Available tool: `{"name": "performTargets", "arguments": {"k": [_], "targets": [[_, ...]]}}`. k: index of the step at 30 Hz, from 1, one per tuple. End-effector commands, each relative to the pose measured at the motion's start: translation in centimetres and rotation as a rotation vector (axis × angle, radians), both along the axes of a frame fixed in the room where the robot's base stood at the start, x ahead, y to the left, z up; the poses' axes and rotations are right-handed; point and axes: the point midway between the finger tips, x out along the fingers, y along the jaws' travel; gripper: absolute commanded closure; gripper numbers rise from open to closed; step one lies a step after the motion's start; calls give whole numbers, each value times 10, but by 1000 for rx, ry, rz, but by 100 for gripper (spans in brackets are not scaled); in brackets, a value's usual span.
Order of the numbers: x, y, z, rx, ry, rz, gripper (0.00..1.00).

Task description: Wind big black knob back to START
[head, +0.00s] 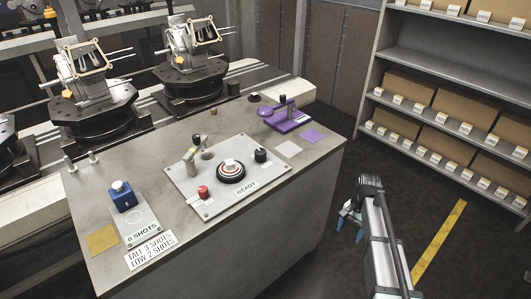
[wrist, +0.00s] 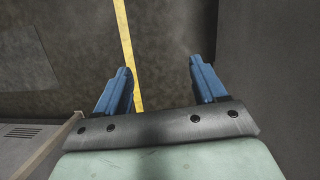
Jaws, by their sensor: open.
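The big black knob (head: 231,173) is a round dial with red and white rings and a pale top. It sits in the middle of a light grey panel (head: 211,203) on the bench, just above a label (head: 246,187) reading READY. No START marking is legible to me. My gripper (head: 348,217) hangs beyond the bench's right side, over the dark floor, well apart from the knob. In the wrist view its two blue fingers (wrist: 158,80) are spread with nothing between them; only floor and grey surfaces show there.
The panel also bears a red knob (head: 203,192), a small black knob (head: 260,155) and a metal post (head: 189,160). A blue device (head: 122,196) stands left on the bench, a purple fixture (head: 284,120) at its far right. Shelves with boxes (head: 413,84) stand right.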

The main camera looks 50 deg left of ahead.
Motion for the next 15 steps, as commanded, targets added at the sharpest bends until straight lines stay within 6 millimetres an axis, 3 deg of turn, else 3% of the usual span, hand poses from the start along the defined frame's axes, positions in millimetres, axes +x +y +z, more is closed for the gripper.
{"name": "performTargets", "arguments": {"k": [1, 3, 8, 15], "targets": [[3, 26, 19, 9, -13, 9, 29], [0, 54, 45, 18, -24, 16, 29], [-12, 117, 105, 40, -48, 29, 29], [-44, 199, 197, 72, -79, 47, 29]]}}
